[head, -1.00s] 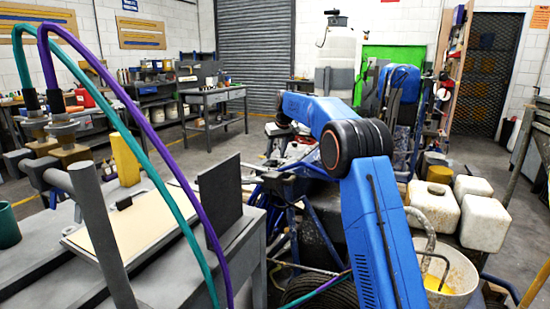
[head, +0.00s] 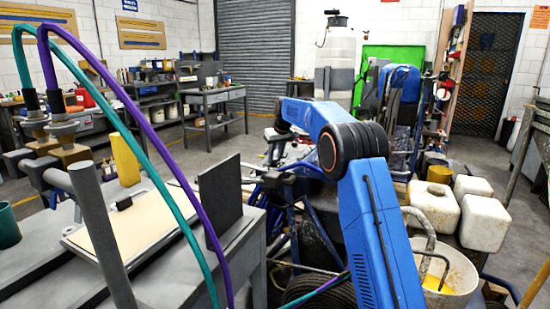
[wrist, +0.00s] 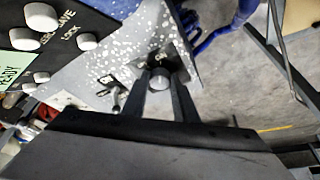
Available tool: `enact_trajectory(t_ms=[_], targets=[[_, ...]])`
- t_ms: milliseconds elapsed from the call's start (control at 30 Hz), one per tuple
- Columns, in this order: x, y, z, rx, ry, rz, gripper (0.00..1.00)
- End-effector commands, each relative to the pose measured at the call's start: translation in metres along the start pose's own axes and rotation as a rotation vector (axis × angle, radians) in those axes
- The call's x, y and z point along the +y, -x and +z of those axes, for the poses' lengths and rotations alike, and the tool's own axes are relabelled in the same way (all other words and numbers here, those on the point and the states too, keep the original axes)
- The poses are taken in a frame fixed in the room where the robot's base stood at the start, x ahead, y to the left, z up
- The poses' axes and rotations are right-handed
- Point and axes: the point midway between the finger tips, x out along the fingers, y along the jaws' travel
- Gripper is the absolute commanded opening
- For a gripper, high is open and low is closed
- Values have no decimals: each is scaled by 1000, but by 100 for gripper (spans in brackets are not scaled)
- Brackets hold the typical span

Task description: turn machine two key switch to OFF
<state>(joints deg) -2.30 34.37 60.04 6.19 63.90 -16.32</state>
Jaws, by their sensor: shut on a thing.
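The OFF mark cannot be made out. In the head view my blue arm reaches over the blue machine (head: 305,215); the fingers and the switch cannot be made out there.
A black panel (wrist: 70,22) with white knobs and a green READY display lies at the upper left of the wrist view. In the head view a grey bench (head: 170,285) stands left, and white containers (head: 487,222) and a bucket (head: 455,290) stand right.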

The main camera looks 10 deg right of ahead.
Motion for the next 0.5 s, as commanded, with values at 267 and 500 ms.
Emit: enact_trajectory(t_ms=[267, 500], targets=[[2, 1, 0, 1, 89, -37, 4], [5, 0, -1, 1, 267, -110, 4]])
